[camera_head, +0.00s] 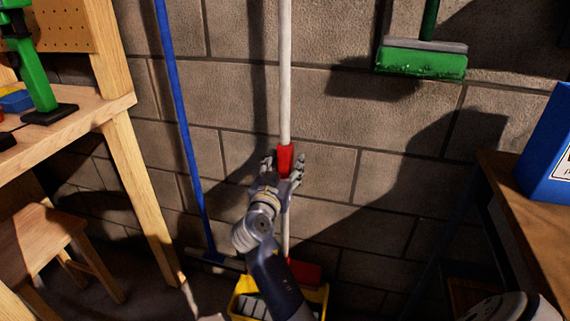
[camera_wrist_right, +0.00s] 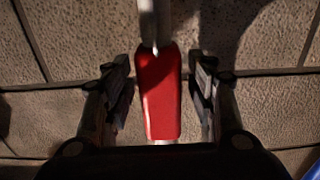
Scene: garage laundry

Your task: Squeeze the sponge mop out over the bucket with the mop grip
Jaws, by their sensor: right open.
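The sponge mop stands upright against the block wall, with a white pole (camera_head: 285,70) and a red mop grip (camera_head: 285,158) partway down it. Its red lower part (camera_head: 305,271) shows at the yellow bucket (camera_head: 322,297) on the floor. My arm hides part of the bucket and mop. My right gripper (camera_head: 283,168) is open, with its fingers on either side of the grip. In the right wrist view the red grip (camera_wrist_right: 159,95) lies between the two open fingers (camera_wrist_right: 160,88), with a gap on each side. My left gripper is not in view.
A blue pole (camera_head: 180,110) leans on the wall at left. A wooden workbench (camera_head: 90,105) and stool (camera_head: 40,240) stand further left. A green broom (camera_head: 422,62) hangs at upper right. A blue box (camera_head: 550,150) sits on a table (camera_head: 520,215) at right.

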